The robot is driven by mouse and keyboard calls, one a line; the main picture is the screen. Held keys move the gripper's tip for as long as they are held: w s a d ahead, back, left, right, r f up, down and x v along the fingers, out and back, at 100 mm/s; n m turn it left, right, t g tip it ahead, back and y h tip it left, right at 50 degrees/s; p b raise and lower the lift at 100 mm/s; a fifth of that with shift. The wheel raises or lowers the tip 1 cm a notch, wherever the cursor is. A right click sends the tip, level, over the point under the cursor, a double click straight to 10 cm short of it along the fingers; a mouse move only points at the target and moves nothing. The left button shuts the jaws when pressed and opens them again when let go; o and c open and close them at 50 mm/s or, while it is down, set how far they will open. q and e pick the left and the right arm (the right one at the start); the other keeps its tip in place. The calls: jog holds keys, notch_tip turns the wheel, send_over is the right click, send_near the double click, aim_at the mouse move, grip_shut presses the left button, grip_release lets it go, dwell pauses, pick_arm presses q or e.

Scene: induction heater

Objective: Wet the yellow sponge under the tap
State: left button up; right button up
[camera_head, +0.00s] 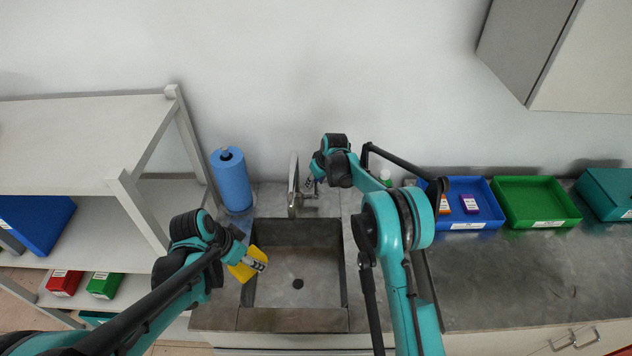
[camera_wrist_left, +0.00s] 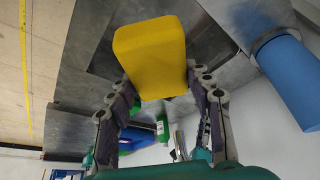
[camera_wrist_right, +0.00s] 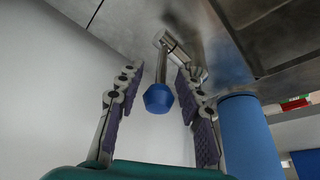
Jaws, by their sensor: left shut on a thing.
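The yellow sponge (camera_head: 242,270) is held in my left gripper (camera_head: 256,263) over the left side of the metal sink (camera_head: 270,319). In the left wrist view the sponge (camera_wrist_left: 151,56) sits between both fingers. The tap (camera_head: 293,188) stands behind the sink. My right gripper (camera_head: 312,186) is beside the tap on its right. In the right wrist view, the fingers are apart, with the tap's blue-ended lever (camera_wrist_right: 158,97) showing between them. I cannot tell whether a finger touches the lever. No water stream is visible.
A blue paper roll (camera_head: 231,180) stands left of the tap. A blue tray (camera_head: 471,190) with small boxes and a green tray (camera_head: 536,202) are on the counter at right. A shelf (camera_head: 85,135) stands at left. The counter at front right (camera_head: 520,280) is clear.

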grip_shut()
pick_arm(q)
notch_tip(320, 180, down, 2)
jog(key=shift+f+b, duration=0.15)
jog(key=shift+b, duration=1.05)
pick_arm(e)
jog(key=shift+s+f+t, duration=0.25)
jog(key=shift+s+t, duration=0.35)
jog(key=shift+t, duration=0.3)
pick_arm(q)
jog(key=shift+f+b, duration=0.35)
jog(key=shift+f, duration=0.2)
pick_arm(e)
jog(key=shift+s+r+t, duration=0.15)
jog(key=shift+s+t, duration=0.2)
jog(key=shift+t, duration=0.15)
jog(key=shift+o, duration=2.4)
grip_release()
